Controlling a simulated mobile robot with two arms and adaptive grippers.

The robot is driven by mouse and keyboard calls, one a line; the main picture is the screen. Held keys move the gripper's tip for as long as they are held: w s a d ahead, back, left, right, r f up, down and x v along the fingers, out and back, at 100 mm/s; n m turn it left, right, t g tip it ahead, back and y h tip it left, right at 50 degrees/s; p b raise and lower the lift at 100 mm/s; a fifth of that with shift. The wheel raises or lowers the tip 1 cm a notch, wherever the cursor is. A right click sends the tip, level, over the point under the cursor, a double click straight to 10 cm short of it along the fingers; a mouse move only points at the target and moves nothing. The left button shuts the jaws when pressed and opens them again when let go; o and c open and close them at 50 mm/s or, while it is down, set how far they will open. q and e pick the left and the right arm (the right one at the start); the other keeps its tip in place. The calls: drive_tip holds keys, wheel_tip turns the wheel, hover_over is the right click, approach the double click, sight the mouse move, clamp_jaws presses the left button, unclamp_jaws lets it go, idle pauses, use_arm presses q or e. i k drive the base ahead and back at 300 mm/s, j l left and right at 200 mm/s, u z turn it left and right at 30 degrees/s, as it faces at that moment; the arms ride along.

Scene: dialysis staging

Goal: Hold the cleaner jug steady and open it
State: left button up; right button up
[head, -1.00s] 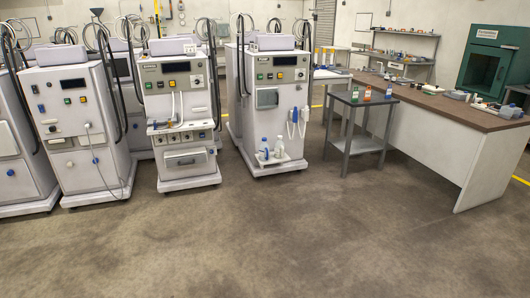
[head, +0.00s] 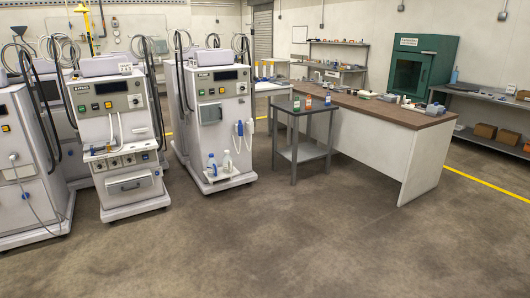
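No jug can be told for sure at this distance. Several small bottles with coloured labels, among them an orange one (head: 308,103), stand on the small grey side table (head: 291,111). A blue-marked bottle (head: 212,166) and a clear-white bottle (head: 227,162) stand on the low front shelf of the right-hand dialysis machine (head: 218,108). Whether any of these is the cleaner jug cannot be told. Neither of my grippers shows in the head view.
More dialysis machines (head: 115,140) stand at the left. A long brown-topped workbench (head: 375,108) holds small items, with a green cabinet (head: 423,66) behind it. A grey shelf unit (head: 485,100) is at the right. The floor (head: 270,240) in front is clear.

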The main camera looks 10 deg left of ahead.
sight(212, 163)
drive_tip(key=i+j+u, duration=0.35)
drive_tip(key=i, duration=0.15)
drive_tip(key=i+j+u, duration=0.15)
drive_tip(key=i+u, duration=0.15)
drive_tip(key=i, duration=0.25)
drive_tip(key=i+j+u, duration=0.1)
drive_tip(key=i+u, duration=0.25)
drive_tip(key=i, duration=2.45)
